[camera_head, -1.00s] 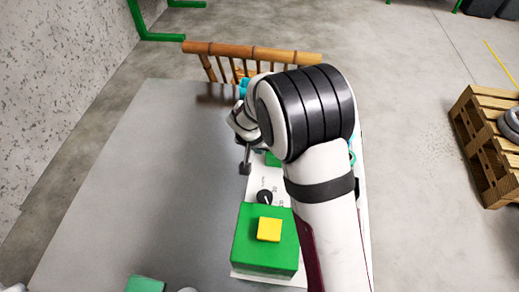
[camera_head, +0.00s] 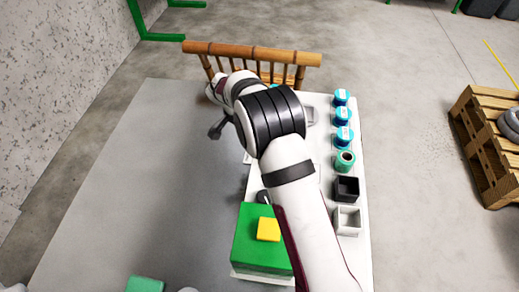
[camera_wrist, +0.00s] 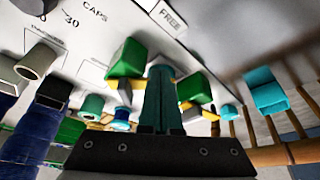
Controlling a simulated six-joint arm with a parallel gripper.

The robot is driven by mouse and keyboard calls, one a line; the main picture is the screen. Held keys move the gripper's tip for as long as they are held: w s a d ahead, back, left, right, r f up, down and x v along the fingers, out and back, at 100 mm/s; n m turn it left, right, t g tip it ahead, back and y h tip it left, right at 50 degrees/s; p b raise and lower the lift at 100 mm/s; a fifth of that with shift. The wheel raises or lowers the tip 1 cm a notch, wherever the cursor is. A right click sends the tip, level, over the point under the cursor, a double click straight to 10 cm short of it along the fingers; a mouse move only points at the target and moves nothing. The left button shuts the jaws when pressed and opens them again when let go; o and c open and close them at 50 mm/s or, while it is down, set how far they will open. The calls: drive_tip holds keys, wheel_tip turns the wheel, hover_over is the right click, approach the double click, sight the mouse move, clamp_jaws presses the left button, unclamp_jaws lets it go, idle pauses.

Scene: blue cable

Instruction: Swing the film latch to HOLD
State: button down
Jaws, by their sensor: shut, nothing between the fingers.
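My gripper (camera_wrist: 160,75) is shut and empty in the wrist view, its slim teal fingers together. A white panel (camera_wrist: 125,22) lies beyond it, with a printed FREE label (camera_wrist: 170,14) near the top. A green block with a yellow part (camera_wrist: 127,60) shows left of the fingers, and a similar green block (camera_wrist: 193,86) shows to their right. I cannot tell which part is the film latch, and no HOLD label is readable. Contact between the fingers and these parts cannot be made out. In the head view my arm covers much of the panel.
A green box with a yellow block (camera_head: 262,240) stands near the front. The grey tabletop (camera_head: 140,180) is clear at left.

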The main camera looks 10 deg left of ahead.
drive_tip(key=w+m, duration=0.1)
drive_tip(key=m+g, duration=0.1)
drive_tip(key=m, duration=0.1)
drive_tip(key=shift+w+d+m+h, duration=0.3)
drive_tip(key=shift+w+d+h, duration=0.05)
drive_tip(key=shift+h, duration=0.05)
drive_tip(key=shift+w+d, duration=0.7)
drive_tip(key=shift+w, duration=0.05)
drive_tip(key=v, duration=1.5)
drive_tip(key=shift+w+r, duration=0.2)
drive_tip(key=shift+r, duration=0.25)
